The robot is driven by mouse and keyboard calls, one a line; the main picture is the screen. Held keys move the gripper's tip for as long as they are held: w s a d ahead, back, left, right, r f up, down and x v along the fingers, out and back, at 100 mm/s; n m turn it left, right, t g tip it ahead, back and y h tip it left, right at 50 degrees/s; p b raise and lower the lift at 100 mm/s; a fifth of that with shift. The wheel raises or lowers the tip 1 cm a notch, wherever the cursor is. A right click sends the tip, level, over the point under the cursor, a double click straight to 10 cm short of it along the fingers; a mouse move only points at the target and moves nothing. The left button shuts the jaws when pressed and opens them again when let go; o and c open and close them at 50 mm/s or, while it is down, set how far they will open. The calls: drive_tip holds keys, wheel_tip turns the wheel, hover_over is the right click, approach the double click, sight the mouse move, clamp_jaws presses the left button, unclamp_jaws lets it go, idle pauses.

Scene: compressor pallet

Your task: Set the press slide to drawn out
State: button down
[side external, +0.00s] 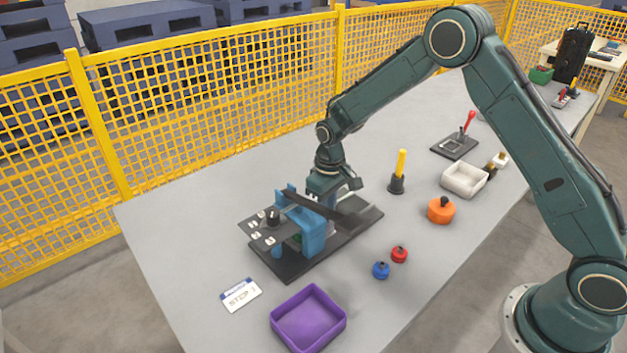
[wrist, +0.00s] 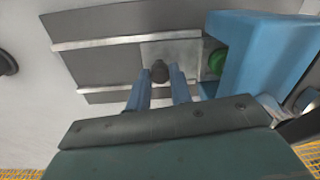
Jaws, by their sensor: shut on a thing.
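The press (side external: 313,230) is a blue frame on a dark base plate on the table. In the wrist view its blue frame (wrist: 265,55) is at the right, with a green part (wrist: 216,61) beside it. The press slide (wrist: 186,55) is a light grey plate between two pale rails, close to the blue frame. A dark knob (wrist: 160,70) stands on the slide. My gripper (wrist: 161,75) has its two blue fingers on either side of this knob and is shut on it. In the side view my gripper (side external: 335,190) is low over the base plate, its fingertips mostly hidden.
A purple tray (side external: 308,319), a blue knob (side external: 381,270) and a red knob (side external: 399,254) lie in front of the press. An orange pot (side external: 440,210), a white bin (side external: 464,179) and a yellow-handled tool (side external: 399,172) stand to the right.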

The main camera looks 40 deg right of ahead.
drive_tip(key=d, duration=1)
drive_tip(key=shift+d, duration=0.3)
drive_tip(key=c, duration=1.3)
unclamp_jaws()
drive_tip(key=shift+d, duration=0.1)
drive_tip(key=shift+o, duration=0.2)
drive_tip(key=shift+r, duration=0.15)
drive_tip(key=shift+r, duration=0.2)
wheel_tip(320, 180, up, 13)
drive_tip(key=shift+d, duration=0.15)
